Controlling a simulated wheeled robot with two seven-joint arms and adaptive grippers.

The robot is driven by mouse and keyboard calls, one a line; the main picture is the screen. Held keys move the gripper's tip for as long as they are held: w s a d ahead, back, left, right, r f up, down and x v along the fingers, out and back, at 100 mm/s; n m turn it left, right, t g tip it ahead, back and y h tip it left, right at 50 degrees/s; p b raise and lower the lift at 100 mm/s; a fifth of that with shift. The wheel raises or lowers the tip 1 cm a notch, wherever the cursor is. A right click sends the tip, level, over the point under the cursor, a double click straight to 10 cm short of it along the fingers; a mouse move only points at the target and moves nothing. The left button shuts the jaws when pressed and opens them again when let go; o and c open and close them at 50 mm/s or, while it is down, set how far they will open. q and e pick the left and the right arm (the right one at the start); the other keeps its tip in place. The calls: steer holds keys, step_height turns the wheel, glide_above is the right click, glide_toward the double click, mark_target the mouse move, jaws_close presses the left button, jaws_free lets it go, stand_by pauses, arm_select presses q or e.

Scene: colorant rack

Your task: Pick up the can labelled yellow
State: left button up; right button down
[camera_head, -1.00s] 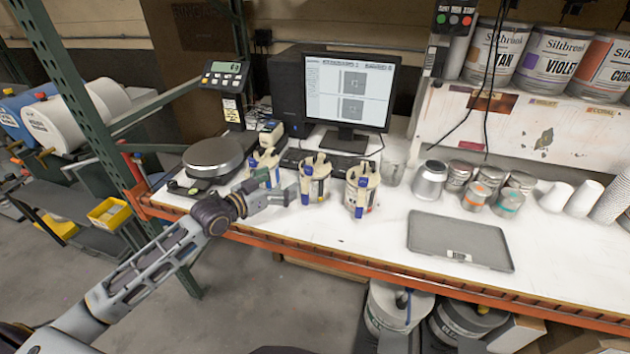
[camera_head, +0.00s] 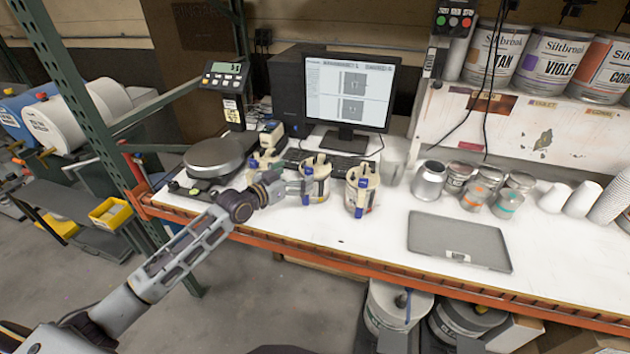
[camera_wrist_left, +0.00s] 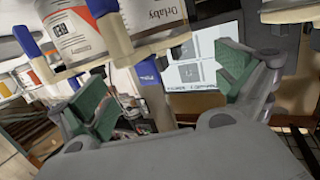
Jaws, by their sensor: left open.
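Three cans with cream tops and blue handles stand in a row on the white bench: the left can (camera_head: 266,160), the middle can (camera_head: 316,170) and the right can (camera_head: 361,188). I cannot read in the head view which is labelled yellow. My left gripper (camera_head: 300,187) is open and empty, just in front of the middle can and partly covering it. In the left wrist view the open gripper (camera_wrist_left: 166,88) has green pads, with a can (camera_wrist_left: 155,18) above and between them. Another can with a red label (camera_wrist_left: 75,35) is at upper left.
A scale (camera_head: 214,156) stands at the left of the bench (camera_head: 320,222), a monitor (camera_head: 347,92) behind the cans. A grey tray (camera_head: 459,240) lies to the right, with several small tins behind it. A green rack post (camera_head: 75,90) stands at left.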

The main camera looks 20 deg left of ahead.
mark_target(313, 164)
arm_select(q)
steer(key=shift+w+d+f, duration=0.1)
steer(key=shift+w+d, duration=0.25)
steer(key=shift+w, duration=0.3)
arm_select(e)
steer(key=shift+a, duration=0.3)
steer(key=shift+a, duration=0.1)
arm_select(q)
steer(key=shift+w, duration=0.1)
arm_select(e)
steer(key=shift+r, duration=0.15)
arm_select(q)
steer(key=shift+w+d+r+p, duration=0.1)
steer(key=shift+w+d+p, duration=0.25)
steer(key=shift+w, duration=0.35)
steer(key=shift+w+d+r+p, duration=0.1)
steer(key=shift+w+d+p, duration=0.15)
steer(key=shift+w, duration=0.45)
steer(key=shift+x, duration=1.05)
steer(key=shift+f, duration=0.1)
arm_select(e)
steer(key=shift+d+r, duration=0.35)
steer(key=shift+r, duration=0.3)
steer(key=shift+a, duration=0.1)
